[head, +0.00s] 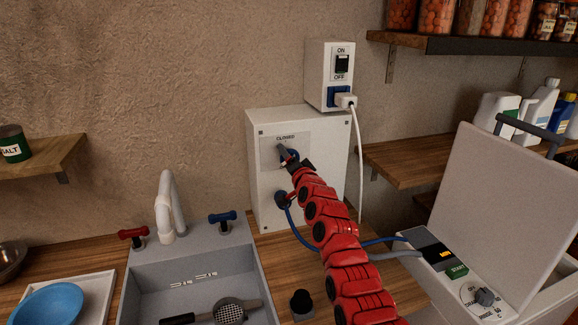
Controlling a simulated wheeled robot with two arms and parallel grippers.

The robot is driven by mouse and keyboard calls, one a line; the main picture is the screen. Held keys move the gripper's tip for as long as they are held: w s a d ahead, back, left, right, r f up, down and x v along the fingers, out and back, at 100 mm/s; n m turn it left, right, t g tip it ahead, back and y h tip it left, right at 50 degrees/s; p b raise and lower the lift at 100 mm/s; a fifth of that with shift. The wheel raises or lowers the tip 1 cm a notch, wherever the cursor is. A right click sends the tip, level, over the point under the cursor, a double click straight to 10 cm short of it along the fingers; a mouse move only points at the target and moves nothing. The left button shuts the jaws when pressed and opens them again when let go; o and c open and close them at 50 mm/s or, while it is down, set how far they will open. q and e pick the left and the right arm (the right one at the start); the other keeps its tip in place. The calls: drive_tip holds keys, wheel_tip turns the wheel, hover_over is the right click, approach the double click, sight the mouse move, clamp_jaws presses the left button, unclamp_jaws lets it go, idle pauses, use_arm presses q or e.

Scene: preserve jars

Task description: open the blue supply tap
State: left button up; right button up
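The blue supply tap (292,154) is on the front of a white box (268,199) on the counter. Its dark lever (282,151) points up towards a plate marked CLOSED (286,138). My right gripper (291,163) is at the tap, at the end of the red arm coming in from the lower right. It covers part of the tap. Its fingers are small and dark here, and I cannot tell whether they are shut on the lever or only beside it. My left gripper is not in view.
A blue hose (297,231) runs from the box to a white machine with a raised lid (494,197). A switch box (329,75) with a plugged-in white cord is above. A sink (199,272) with red and blue handles stands left. A dark knob (301,302) is in front.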

drive_tip(key=n+b, duration=0.2)
drive_tip(key=b, duration=0.2)
drive_tip(key=n+b, duration=0.3)
drive_tip(key=f+n+b, duration=0.1)
drive_tip(key=n+b, duration=0.2)
drive_tip(key=b, duration=0.1)
drive_tip(key=shift+b, duration=0.35)
drive_tip(key=n, duration=0.1)
drive_tip(key=n+b, duration=0.1)
drive_tip(key=shift+r+n+b, duration=0.2)
drive_tip(key=shift+n+b, duration=0.1)
drive_tip(key=shift+r+n+b, duration=0.1)
drive_tip(key=shift+n+b, duration=0.35)
drive_tip(key=shift+n, duration=0.75)
drive_tip(key=o, duration=1.3)
drive_tip(key=shift+r, duration=0.1)
drive_tip(key=shift+s, duration=0.1)
